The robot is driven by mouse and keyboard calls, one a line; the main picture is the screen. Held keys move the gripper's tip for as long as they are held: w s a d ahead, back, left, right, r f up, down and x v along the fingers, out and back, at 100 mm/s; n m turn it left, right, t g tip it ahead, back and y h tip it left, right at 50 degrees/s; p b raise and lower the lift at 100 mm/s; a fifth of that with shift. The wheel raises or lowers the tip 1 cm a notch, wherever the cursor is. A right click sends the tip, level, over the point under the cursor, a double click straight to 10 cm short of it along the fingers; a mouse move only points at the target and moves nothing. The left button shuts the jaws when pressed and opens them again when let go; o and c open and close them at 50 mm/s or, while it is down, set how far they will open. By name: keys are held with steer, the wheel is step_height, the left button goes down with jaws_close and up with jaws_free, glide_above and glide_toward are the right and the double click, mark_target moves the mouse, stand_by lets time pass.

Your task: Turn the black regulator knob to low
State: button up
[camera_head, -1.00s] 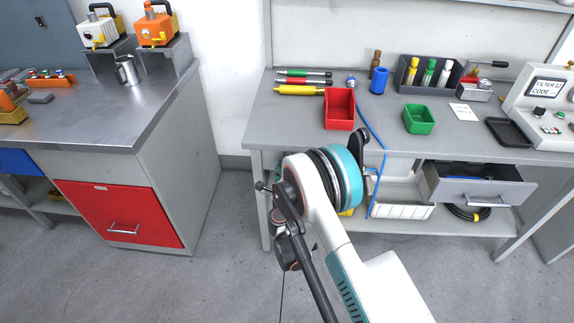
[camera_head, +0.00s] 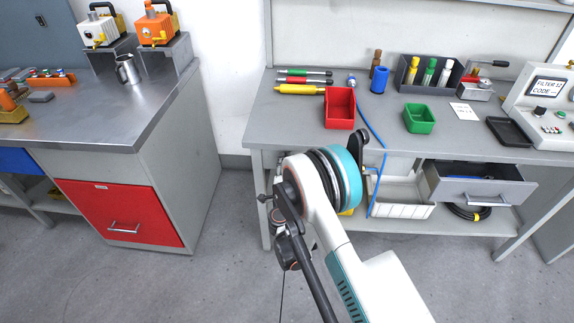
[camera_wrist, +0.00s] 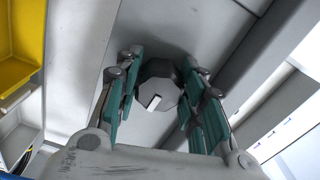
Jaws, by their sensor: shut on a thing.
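The black regulator knob (camera_wrist: 160,86) shows in the wrist view as a dark grey, many-sided knob with a white mark on its near side, left of its middle. My gripper (camera_wrist: 162,72) has its teal-padded fingers on either side of the knob and is shut on it. In the head view the knob and the fingers are hidden behind my arm, which reaches below the front edge of the right bench (camera_head: 290,115). I cannot read any low or high marking.
A yellow bin (camera_wrist: 20,45) lies at the left of the wrist view. In the head view an open grey drawer (camera_head: 480,185), a white bin (camera_head: 402,211) and a hanging blue cable (camera_head: 382,160) are right of my arm. A red drawer cabinet (camera_head: 120,212) stands at left, with clear floor between.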

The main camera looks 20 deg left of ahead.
steer(key=shift+s+n, duration=0.1)
steer(key=shift+n, duration=0.3)
steer(key=shift+a, duration=0.1)
steer(key=o, duration=1.1)
